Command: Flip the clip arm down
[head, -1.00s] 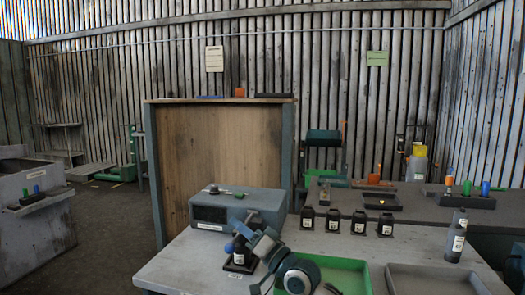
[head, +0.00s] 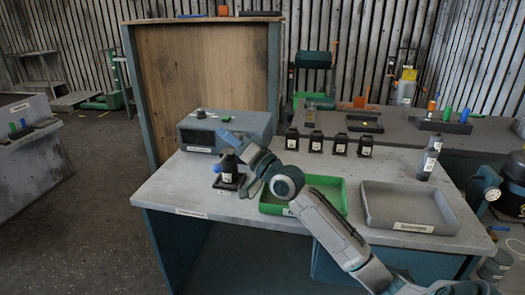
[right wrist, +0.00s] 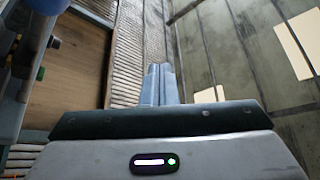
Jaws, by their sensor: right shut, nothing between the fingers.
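A black housing (head: 229,170) with a white label stands upright on a black base on the grey table, in the head view. A blue round knob (head: 217,168) shows at its left side; I cannot make out which part is the clip arm or how it lies. My right gripper (head: 227,137) is shut and empty, just above and behind the housing's top in the picture; I cannot tell whether it touches. In the right wrist view, the shut fingers (right wrist: 160,85) point up the picture with nothing between them. My left gripper is not in view.
A grey-blue box (head: 240,127) stands behind. Several black labelled housings (head: 340,143) stand in a row at the back. The table's front left is clear.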

